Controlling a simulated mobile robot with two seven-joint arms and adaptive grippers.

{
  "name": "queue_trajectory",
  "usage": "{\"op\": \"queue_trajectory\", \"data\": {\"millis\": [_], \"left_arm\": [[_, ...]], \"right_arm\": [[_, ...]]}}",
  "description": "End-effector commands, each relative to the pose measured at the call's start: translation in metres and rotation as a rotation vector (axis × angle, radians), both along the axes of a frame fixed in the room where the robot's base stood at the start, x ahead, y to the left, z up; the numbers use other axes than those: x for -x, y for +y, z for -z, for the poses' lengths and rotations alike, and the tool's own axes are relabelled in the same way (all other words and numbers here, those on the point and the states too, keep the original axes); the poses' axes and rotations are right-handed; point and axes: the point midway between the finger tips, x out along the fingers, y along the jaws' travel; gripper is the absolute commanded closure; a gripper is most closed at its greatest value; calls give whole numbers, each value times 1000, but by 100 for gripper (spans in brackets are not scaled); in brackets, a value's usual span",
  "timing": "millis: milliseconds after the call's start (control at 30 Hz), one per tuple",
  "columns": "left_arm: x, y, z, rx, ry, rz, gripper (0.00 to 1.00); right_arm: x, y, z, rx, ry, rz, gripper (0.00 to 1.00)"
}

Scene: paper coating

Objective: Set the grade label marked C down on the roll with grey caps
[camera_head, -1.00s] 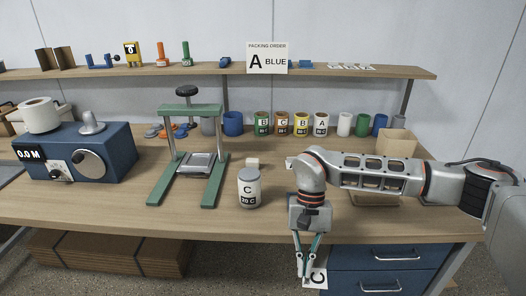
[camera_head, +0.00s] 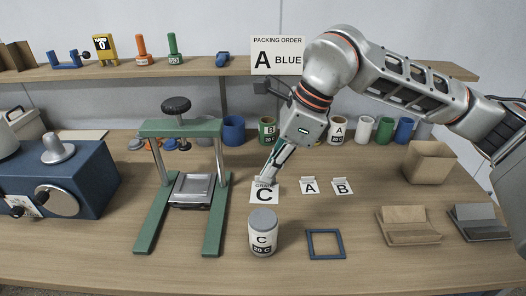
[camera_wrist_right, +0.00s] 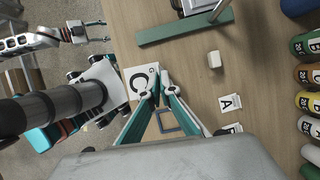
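The white grade label marked C (camera_head: 264,192) is held by my right gripper (camera_head: 271,172), whose fingers are shut on its edge. It looks raised above the bench, behind the grey-lidded jar. In the right wrist view the label (camera_wrist_right: 139,84) sits at the fingertips (camera_wrist_right: 160,80).
Labels A (camera_head: 310,186) and B (camera_head: 342,187) lie on the bench right of the held label. The jar marked C (camera_head: 263,236), a blue square frame (camera_head: 325,244) and a green stand (camera_head: 148,212) are nearby. The blue machine (camera_head: 70,178) stands left.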

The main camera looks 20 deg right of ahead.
Motion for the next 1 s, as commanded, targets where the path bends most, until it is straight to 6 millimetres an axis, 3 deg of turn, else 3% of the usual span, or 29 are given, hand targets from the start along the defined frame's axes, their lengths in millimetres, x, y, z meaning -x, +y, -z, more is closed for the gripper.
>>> {"op": "queue_trajectory", "data": {"millis": [133,367,1000], "left_arm": [[1,0,0,0,1,0,60],[5,0,9,0,9,1,60],[12,0,51,-1,32,1,60]], "right_arm": [[1,1,-4,1,2,35,100],[1,1,6,0,3,37,100],[1,1,63,0,6,36,100]]}}
